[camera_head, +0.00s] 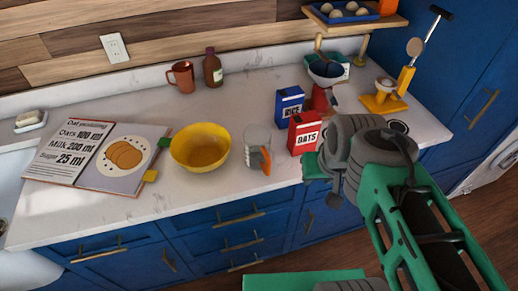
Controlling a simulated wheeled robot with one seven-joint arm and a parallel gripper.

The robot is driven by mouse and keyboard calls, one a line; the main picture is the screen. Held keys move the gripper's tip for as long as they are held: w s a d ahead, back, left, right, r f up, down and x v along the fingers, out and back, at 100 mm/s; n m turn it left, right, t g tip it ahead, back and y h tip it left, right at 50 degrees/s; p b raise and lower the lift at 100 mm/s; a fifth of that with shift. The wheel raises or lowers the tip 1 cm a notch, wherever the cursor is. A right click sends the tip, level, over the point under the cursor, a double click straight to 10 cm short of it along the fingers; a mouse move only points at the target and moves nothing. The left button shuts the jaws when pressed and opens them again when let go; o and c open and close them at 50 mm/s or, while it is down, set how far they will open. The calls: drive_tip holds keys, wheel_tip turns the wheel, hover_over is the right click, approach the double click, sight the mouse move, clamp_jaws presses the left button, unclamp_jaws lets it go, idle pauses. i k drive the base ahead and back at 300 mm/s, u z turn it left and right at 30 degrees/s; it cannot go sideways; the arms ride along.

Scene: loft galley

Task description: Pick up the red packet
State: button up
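The red packet (303,134), labelled OATS, stands upright on the pale countertop, right of centre. Its lower right side lies close to my arm in the picture. My gripper (318,168) is at the end of my green and grey arm, near the counter's front edge, just below and right of the packet in the picture. My wrist hides most of the gripper, so its fingers are not clear. I cannot tell whether it touches the packet.
A blue RICE packet (289,103) stands close behind the red one. A clear jug (257,141) with an orange handle and a yellow bowl (201,148) are left. An open recipe book (95,154) lies further left. A yellow stand (385,103) is right.

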sight(303, 131)
drive_tip(key=u, duration=3.65)
drive_tip(key=k, duration=1.6)
drive_tip(key=z, duration=0.4)
drive_tip(key=i, duration=0.5)
drive_tip(key=z, duration=0.05)
